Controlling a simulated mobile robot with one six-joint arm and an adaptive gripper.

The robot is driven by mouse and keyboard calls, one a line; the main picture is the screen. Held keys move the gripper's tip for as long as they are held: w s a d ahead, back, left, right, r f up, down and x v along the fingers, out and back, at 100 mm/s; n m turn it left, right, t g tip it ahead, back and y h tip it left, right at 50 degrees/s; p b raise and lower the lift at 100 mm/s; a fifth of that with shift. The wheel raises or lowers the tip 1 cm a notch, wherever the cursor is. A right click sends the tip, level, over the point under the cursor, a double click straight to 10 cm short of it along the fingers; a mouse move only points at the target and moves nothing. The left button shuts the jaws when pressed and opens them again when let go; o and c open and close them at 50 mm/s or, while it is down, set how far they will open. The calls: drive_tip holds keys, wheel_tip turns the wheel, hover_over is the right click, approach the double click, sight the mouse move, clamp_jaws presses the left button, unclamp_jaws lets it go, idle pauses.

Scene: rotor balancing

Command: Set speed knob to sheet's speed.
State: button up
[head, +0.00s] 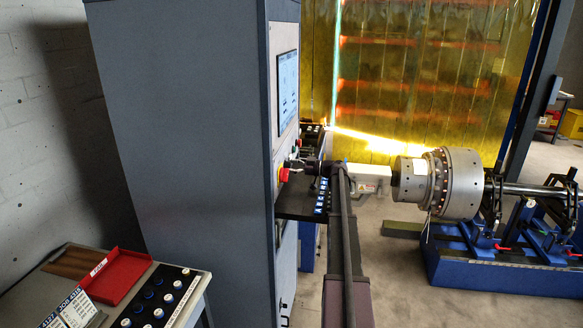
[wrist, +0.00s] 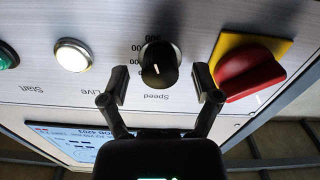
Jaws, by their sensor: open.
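The black speed knob (wrist: 158,65) sits on the pale panel in the wrist view, with a white pointer line on it. Printed numbers run beside it and the word "Speed" is below, upside down and partly hidden. My gripper (wrist: 158,88) is open, with one finger on each side of the knob's near edge; I cannot tell whether they touch it. In the head view my gripper (head: 300,165) is at the cabinet's panel, and the knob is hidden.
A red switch on a yellow plate (wrist: 250,68) is close beside the right finger. A white Live button (wrist: 73,55) and green Start button (wrist: 8,55) are to the left. A screen (wrist: 75,143) is below. The rotor (head: 455,183) rests on the blue machine.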

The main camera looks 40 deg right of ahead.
drive_tip(key=shift+s+d, duration=0.1)
drive_tip(key=v, duration=0.7)
drive_tip(key=shift+d, duration=0.1)
drive_tip(key=shift+r, duration=0.1)
idle(0.6)
